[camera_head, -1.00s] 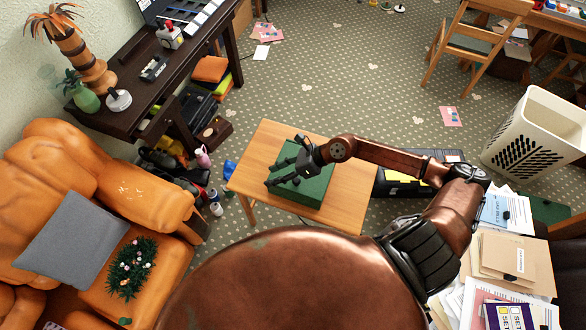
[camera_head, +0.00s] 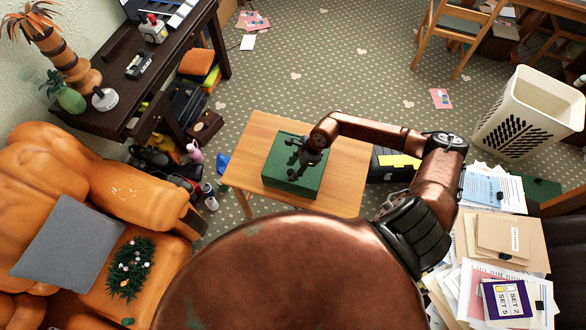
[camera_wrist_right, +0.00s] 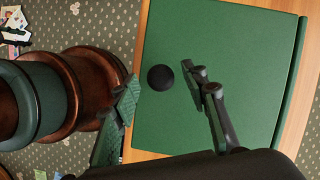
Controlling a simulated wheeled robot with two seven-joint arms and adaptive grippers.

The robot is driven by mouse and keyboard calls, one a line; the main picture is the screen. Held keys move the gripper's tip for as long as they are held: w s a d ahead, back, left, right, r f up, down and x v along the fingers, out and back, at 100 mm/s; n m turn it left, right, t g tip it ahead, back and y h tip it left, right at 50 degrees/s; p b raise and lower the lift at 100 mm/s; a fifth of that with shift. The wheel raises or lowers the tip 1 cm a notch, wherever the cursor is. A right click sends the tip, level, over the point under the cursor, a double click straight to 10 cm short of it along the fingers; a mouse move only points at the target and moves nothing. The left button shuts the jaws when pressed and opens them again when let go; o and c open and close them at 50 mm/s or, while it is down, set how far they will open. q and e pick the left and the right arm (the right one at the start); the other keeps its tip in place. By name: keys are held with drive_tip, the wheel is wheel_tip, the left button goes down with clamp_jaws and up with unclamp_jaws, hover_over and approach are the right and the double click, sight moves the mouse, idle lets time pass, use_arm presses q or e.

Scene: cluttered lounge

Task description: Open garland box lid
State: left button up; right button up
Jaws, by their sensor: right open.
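The green garland box (camera_head: 290,187) stands on a small wooden table with its lid (camera_head: 278,153) down. The wrist view shows the flat green lid (camera_wrist_right: 215,45) close up, with a round black knob (camera_wrist_right: 161,78) on it. My right gripper (camera_head: 292,159) is over the box and hides part of the lid. In the wrist view the fingers of the right gripper (camera_wrist_right: 163,84) are spread apart, with the knob between them in the picture; I see no contact with it. My left gripper is out of view.
The wooden table (camera_head: 343,165) has bare margins around the box. A green garland (camera_head: 130,268) lies on the orange armchair (camera_head: 125,195) at left. A black case (camera_head: 392,165) is right of the table, near paper stacks (camera_head: 490,265) and a white basket (camera_head: 520,115).

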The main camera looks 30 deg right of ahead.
drive_tip(key=shift+c, duration=0.3)
clamp_jaws()
idle(0.5)
